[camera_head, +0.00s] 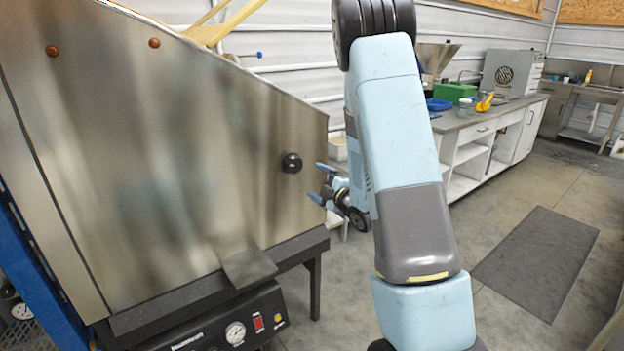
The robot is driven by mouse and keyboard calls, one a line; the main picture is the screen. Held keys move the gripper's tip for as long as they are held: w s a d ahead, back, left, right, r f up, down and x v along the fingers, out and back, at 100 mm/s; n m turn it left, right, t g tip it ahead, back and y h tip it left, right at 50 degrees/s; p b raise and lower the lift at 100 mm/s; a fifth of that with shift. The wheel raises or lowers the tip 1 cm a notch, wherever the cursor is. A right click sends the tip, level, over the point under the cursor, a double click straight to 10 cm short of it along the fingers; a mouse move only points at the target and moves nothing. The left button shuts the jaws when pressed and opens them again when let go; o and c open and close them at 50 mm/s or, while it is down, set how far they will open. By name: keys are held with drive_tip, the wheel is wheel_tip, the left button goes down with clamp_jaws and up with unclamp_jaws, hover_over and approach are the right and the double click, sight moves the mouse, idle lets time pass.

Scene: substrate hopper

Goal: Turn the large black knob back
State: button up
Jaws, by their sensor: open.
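The large black knob (291,163) sits on the right part of the hopper's steel side panel (180,150). It is round and dark, with a small light mark on its face. My gripper (322,182) is just right of the knob in the picture, its light blue fingers pointing left toward the panel. The fingers are open with nothing between them, and they appear apart from the knob. My arm hides part of the gripper's wrist side. How far the fingertips are from the panel in depth is hard to tell.
A small metal chute (249,267) juts out below the knob. A black control box (225,325) with a gauge, a red switch and a yellow button is under the hopper. A workbench (480,120) stands at the back right. The floor with a dark mat (535,260) is clear.

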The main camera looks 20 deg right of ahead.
sight(296, 167)
drive_tip(key=shift+s, duration=0.3)
drive_tip(key=shift+d, duration=0.1)
drive_tip(key=w+a+m, duration=0.1)
drive_tip(key=w+m, duration=0.2)
drive_tip(key=w, duration=0.1)
drive_tip(key=w+a+m, duration=0.1)
drive_tip(key=w+m, duration=0.1)
drive_tip(key=w, duration=0.2)
drive_tip(key=w+a+m, duration=0.1)
drive_tip(key=w+m, duration=0.2)
drive_tip(key=w, duration=0.1)
drive_tip(key=shift+w+a+m, duration=0.3)
drive_tip(key=shift+w+a, duration=0.05)
drive_tip(key=shift+w, duration=0.05)
idle(0.4)
drive_tip(key=shift+c, duration=0.4)
drive_tip(key=c, duration=1)
drive_tip(key=shift+m, duration=0.9)
